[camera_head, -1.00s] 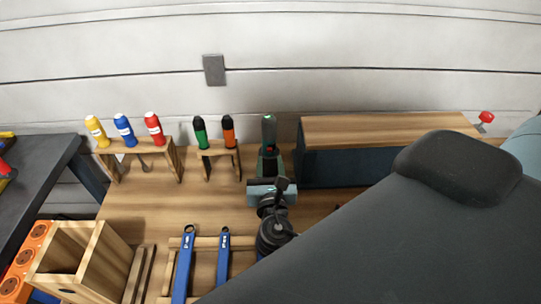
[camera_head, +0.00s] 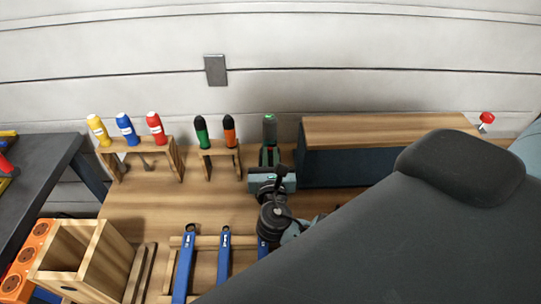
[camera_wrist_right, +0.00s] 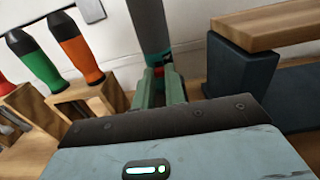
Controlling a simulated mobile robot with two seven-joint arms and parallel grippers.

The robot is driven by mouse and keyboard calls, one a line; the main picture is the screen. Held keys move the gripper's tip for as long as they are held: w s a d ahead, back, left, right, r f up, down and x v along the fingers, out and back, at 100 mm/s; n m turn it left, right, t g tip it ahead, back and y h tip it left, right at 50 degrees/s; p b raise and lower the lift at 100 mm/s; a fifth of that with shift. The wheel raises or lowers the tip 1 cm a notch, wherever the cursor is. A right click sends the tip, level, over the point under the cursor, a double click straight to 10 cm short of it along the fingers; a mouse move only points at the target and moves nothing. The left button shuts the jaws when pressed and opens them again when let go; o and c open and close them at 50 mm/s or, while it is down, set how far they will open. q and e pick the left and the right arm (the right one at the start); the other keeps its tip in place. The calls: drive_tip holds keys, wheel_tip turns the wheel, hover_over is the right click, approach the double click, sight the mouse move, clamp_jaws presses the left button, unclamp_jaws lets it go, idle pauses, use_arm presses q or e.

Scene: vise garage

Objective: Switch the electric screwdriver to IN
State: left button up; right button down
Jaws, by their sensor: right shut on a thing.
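The electric screwdriver (camera_head: 269,128) is a dark grey and green upright tool at the back of the wooden bench. My right gripper (camera_head: 269,156) reaches it from the front and is shut on it. In the right wrist view the grey and teal body (camera_wrist_right: 150,27) stands between the green fingers (camera_wrist_right: 160,88). A small red part (camera_wrist_right: 158,71) shows between the fingers. The switch setting cannot be read, and the tool's lower end is hidden behind my gripper. My left gripper is not in view.
A dark box with a wooden top (camera_head: 390,128) stands close on the right. A small rack (camera_head: 221,150) with green and orange screwdrivers is just left. A larger rack (camera_head: 173,155) holds yellow, blue and red ones. Blue wrenches (camera_head: 224,260) lie in front. Bare bench shows between.

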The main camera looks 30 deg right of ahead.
drive_tip(key=shift+f, duration=1.05)
drive_tip(key=c, duration=1.4)
unclamp_jaws()
drive_tip(key=shift+c, duration=0.2)
drive_tip(key=v, duration=0.8)
drive_tip(key=shift+b, duration=0.4)
